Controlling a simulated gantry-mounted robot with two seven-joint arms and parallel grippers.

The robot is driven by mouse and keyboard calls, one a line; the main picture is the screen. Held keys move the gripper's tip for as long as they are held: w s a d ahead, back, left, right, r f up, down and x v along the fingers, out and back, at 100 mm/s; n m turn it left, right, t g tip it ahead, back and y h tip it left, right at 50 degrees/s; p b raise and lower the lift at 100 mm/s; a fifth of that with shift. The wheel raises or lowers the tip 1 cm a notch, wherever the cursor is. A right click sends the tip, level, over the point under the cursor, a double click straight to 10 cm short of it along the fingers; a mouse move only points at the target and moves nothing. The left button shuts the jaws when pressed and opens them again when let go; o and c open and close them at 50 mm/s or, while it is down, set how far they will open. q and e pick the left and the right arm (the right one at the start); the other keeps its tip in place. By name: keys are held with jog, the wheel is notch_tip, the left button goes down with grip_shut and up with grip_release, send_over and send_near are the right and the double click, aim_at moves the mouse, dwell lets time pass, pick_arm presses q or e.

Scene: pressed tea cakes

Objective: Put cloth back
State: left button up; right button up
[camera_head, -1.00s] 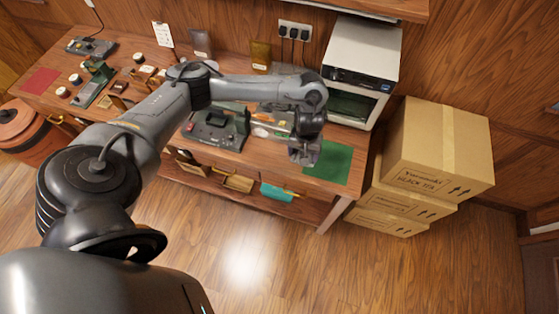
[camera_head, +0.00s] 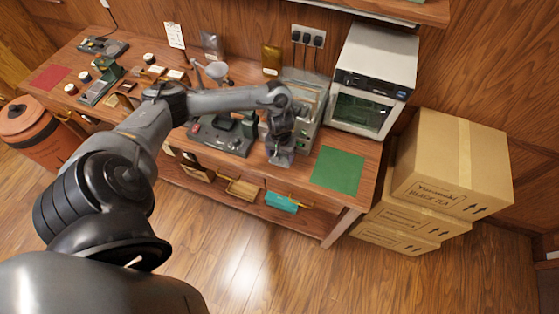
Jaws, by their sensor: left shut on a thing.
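The teal cloth (camera_head: 282,202) hangs at the bar on the front of the workbench, below the tabletop edge. My left gripper (camera_head: 280,160) points down above the front part of the tabletop, left of the green mat (camera_head: 339,170). In the picture it is above the cloth, with a strip of bench wood showing between them. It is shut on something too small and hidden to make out. My right gripper is not in view.
A scale-like machine (camera_head: 222,136) and a glass-sided unit (camera_head: 312,103) stand beside my left gripper. A white oven (camera_head: 374,80) stands behind the mat. Cardboard boxes (camera_head: 450,165) are stacked at the right. The green mat is bare.

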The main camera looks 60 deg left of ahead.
pick_arm(q)
jog(key=shift+s+a+f, duration=0.15)
jog(key=shift+a+f, duration=0.1)
notch_tip(320, 180, down, 4)
jog(key=shift+r, duration=0.2)
jog(key=shift+f, duration=0.1)
jog(key=shift+f, duration=0.1)
jog(key=o, duration=0.9)
jog(key=shift+o, duration=0.2)
